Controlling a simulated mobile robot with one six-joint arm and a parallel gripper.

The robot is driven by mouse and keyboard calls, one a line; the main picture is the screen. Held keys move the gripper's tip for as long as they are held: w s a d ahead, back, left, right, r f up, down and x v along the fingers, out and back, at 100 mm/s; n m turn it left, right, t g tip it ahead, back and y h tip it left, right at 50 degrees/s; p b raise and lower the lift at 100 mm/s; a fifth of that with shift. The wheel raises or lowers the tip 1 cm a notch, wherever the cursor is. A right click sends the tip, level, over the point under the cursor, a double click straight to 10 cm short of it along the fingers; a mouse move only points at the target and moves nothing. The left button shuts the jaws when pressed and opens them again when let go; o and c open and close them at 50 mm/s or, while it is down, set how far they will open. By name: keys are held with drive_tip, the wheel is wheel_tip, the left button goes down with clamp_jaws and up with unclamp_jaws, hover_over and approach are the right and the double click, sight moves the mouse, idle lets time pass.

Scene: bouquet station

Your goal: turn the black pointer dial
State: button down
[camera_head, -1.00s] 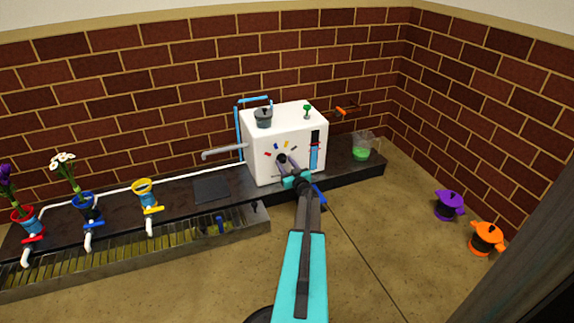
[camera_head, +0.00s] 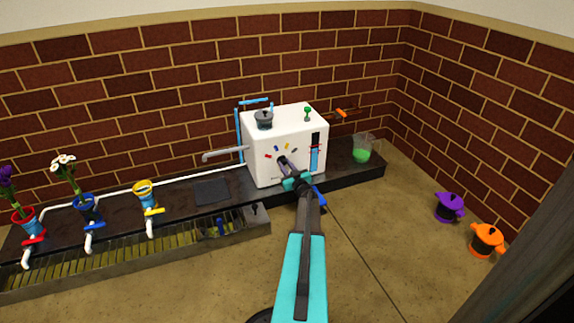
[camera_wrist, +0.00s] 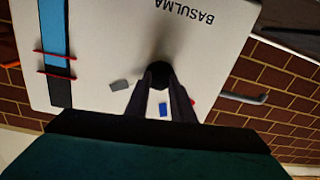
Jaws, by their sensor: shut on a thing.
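The black pointer dial (camera_wrist: 160,73) is on the front face of the white machine (camera_head: 262,172), with small coloured marks around it. In the wrist view it is a dark round knob between my fingertips, and its pointer cannot be made out. My gripper (camera_wrist: 160,80) is shut on the dial from the front. In the head view my gripper (camera_head: 285,165) covers the dial. In the wrist view a grey mark (camera_wrist: 120,85) and a blue mark (camera_wrist: 163,109) show beside the fingers, and a bit of red shows past the right finger.
The machine carries a blue level gauge (camera_head: 315,152), a dark lidded pot (camera_head: 264,120) and a green knob (camera_head: 307,112) on top. A beaker of green liquid (camera_head: 361,152) stands to the right. Flower cups with taps line the left. Purple (camera_head: 449,207) and orange (camera_head: 487,240) pots are at the right.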

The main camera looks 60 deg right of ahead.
drive_tip(key=n, duration=0.1)
drive_tip(key=n+p, duration=0.1)
drive_tip(key=n, duration=0.1)
drive_tip(key=shift+s+r, duration=0.1)
drive_tip(key=shift+s, duration=0.2)
drive_tip(key=n, duration=0.4)
drive_tip(key=shift+g+p, duration=0.3)
drive_tip(key=n+b, duration=0.1)
drive_tip(key=n, duration=0.3)
drive_tip(key=shift+n, duration=0.4)
drive_tip(key=shift+n+g+b, duration=0.3)
drive_tip(key=shift+n+b, duration=0.5)
drive_tip(key=shift+n, duration=0.6)
drive_tip(key=c, duration=1.5)
unclamp_jaws()
drive_tip(key=shift+c, duration=0.2)
drive_tip(key=shift+w, duration=0.15)
